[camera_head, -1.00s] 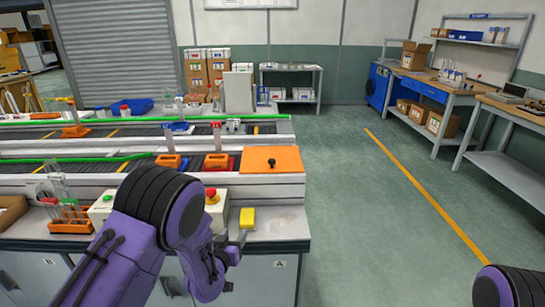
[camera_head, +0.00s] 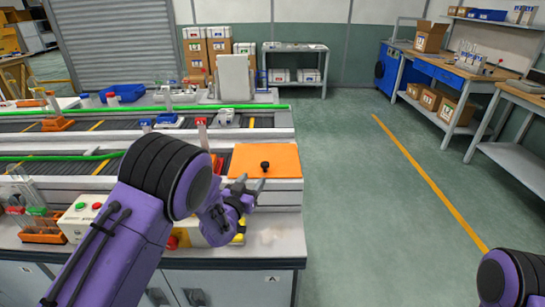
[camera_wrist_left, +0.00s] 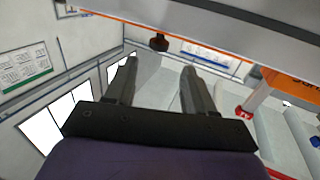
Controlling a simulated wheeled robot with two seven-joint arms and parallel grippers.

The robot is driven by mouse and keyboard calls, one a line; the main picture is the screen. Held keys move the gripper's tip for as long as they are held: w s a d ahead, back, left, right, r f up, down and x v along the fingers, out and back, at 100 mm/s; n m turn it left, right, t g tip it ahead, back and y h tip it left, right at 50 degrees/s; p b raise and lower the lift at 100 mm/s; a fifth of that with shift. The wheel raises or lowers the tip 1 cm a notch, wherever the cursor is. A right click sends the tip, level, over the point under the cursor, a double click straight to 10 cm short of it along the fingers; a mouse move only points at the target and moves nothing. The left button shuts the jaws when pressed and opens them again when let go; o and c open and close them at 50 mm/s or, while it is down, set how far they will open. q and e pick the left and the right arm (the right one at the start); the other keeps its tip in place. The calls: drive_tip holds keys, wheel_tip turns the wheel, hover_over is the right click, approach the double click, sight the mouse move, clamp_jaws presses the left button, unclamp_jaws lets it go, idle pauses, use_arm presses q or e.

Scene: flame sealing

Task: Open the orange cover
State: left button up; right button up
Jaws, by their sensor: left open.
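The orange cover (camera_head: 284,154) lies flat and closed on the near conveyor's right end, with a small black knob (camera_head: 265,167) standing on it. My left gripper (camera_head: 252,183) is open and empty at the cover's front edge, just in front of the knob. In the left wrist view the dark knob (camera_wrist_left: 159,41) shows beyond and between the two open fingertips (camera_wrist_left: 159,68), apart from them. My right arm shows only as a link at the bottom right; its gripper is out of view.
A control box with a red button (camera_head: 172,242) and a yellow block (camera_head: 239,230) are partly hidden by my left arm. A tube rack (camera_head: 42,232) stands at the left. The conveyors (camera_head: 60,140) lie behind. The floor on the right is clear.

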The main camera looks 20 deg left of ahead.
sight(265, 163)
use_arm(q)
drive_tip(key=w, duration=0.1)
drive_tip(key=w+p, duration=0.1)
drive_tip(key=w, duration=0.1)
drive_tip(key=w+r, duration=0.1)
drive_tip(key=w, duration=0.1)
drive_tip(key=shift+d, duration=0.3)
drive_tip(key=w, duration=0.3)
drive_tip(key=w+p, duration=0.1)
drive_tip(key=shift+w+d+f, duration=0.3)
drive_tip(key=shift+d+f, duration=0.05)
drive_tip(key=shift+w+r, duration=0.1)
drive_tip(key=shift+w, duration=0.15)
clamp_jaws()
drive_tip(key=shift+w, duration=0.1)
